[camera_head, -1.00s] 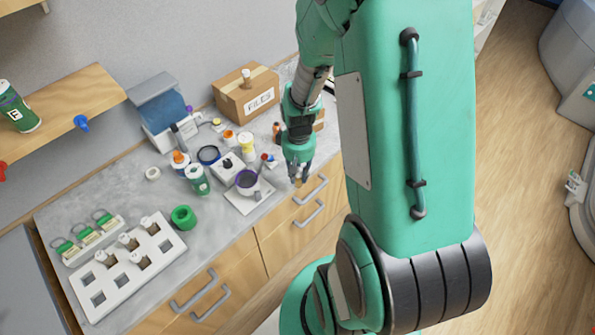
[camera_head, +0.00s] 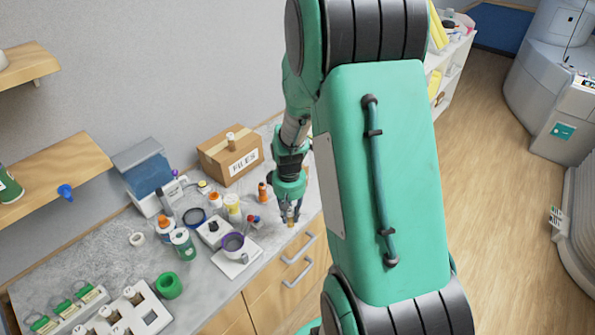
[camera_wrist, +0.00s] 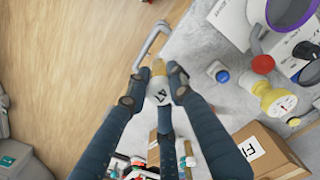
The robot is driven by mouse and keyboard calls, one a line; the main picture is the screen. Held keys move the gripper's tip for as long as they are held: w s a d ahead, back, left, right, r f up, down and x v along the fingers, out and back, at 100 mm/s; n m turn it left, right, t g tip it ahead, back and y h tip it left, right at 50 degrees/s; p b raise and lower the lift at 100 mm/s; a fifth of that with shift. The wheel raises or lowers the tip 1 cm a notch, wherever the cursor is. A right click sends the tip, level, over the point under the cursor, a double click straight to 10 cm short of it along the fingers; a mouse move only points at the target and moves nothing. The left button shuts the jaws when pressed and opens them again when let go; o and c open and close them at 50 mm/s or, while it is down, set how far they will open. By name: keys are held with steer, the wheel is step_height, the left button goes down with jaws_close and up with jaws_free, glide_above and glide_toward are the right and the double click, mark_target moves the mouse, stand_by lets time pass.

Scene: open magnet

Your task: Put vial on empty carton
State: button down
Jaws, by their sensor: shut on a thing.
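My gripper (camera_head: 290,213) hangs by the counter's front edge, right of the white scale. It is shut on a small vial, whose amber end (camera_head: 291,222) shows below the fingers. In the wrist view, my gripper (camera_wrist: 155,88) pinches the vial (camera_wrist: 158,68), with its pale, marked body between the fingertips. I cannot tell which box is the empty carton; my arm hides part of the counter.
The white scale (camera_head: 246,258) carries a purple-rimmed cup (camera_head: 233,243). Several bottles crowd the counter left of my gripper. A white rack with square holes (camera_head: 150,318) sits at the front left. Drawer handles (camera_head: 297,274) protrude below the counter edge. Floor is clear at right.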

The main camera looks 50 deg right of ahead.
steer(key=w+d+r+p, duration=0.2)
steer(key=d+r, duration=0.5)
steer(key=d, duration=0.5)
steer(key=shift+w+r, duration=0.2)
steer(key=shift+w, duration=0.35)
steer(key=w+d+f+p, duration=0.1)
steer(key=w+d, duration=0.9)
steer(key=w, duration=0.1)
steer(key=shift+w+f, duration=0.2)
steer(key=shift+w+d+f, duration=0.15)
steer(key=shift+w+d, duration=0.2)
steer(key=shift+f, duration=1.7)
steer(key=shift+f, duration=0.15)
